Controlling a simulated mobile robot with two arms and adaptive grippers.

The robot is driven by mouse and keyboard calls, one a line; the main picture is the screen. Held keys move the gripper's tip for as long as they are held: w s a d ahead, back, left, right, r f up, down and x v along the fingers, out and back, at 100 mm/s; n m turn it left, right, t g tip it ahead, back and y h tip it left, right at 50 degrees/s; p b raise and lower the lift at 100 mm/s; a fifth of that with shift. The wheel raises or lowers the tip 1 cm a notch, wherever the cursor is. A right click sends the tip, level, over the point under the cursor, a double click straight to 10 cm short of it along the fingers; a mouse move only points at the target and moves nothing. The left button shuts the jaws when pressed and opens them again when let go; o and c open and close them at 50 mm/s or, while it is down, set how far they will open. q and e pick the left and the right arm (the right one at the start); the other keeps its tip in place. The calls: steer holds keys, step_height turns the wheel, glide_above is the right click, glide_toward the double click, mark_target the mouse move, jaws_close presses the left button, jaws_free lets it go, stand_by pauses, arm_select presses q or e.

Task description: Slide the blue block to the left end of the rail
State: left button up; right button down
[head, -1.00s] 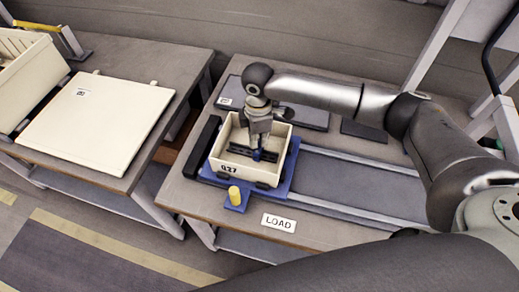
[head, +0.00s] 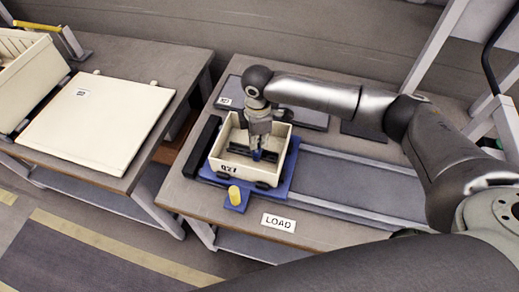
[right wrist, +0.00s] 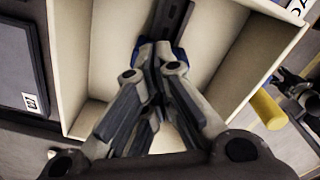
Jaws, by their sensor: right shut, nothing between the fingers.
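A small blue block (head: 257,155) shows at the fingertips of my right gripper (head: 262,150), inside a cream bin (head: 222,172). A dark rail (head: 238,149) runs across the bin's inside. In the right wrist view the rail (right wrist: 172,18) leads away from the fingertips, and the blue block (right wrist: 179,54) shows just beyond them, mostly hidden. My right gripper (right wrist: 155,55) is shut with its fingers together and nothing between them. It points down at the block; I cannot tell if it touches it. My left gripper is not in view.
The bin sits on a blue carriage (head: 285,184) with a yellow knob (head: 234,195), on pale tracks (head: 350,172). A black bar (head: 203,147) stands left of the bin. A dark panel (head: 310,118) lies behind it. A cream panel (head: 97,120) lies on the left table.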

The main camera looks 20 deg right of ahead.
steer(key=shift+w+a+f, duration=0.1)
steer(key=shift+w+a, duration=0.3)
steer(key=shift+a, duration=0.3)
steer(key=shift+w+a+f, duration=0.1)
steer(key=shift+w+a, duration=0.25)
steer(key=shift+a, duration=0.3)
stand_by(0.7)
steer(key=shift+w+a+b, duration=0.4)
steer(key=shift+w+a, duration=0.2)
steer(key=shift+a, duration=0.3)
steer(key=shift+w+a+b, duration=0.4)
steer(key=shift+w+a, duration=0.2)
steer(key=shift+a, duration=0.3)
stand_by(1.2)
steer(key=shift+r, duration=0.1)
steer(key=shift+w+r+p, duration=0.2)
steer(key=shift+r+p, duration=0.75)
steer(key=shift+p, duration=0.15)
step_height(320, 180, up, 6)
steer(key=p, duration=0.6)
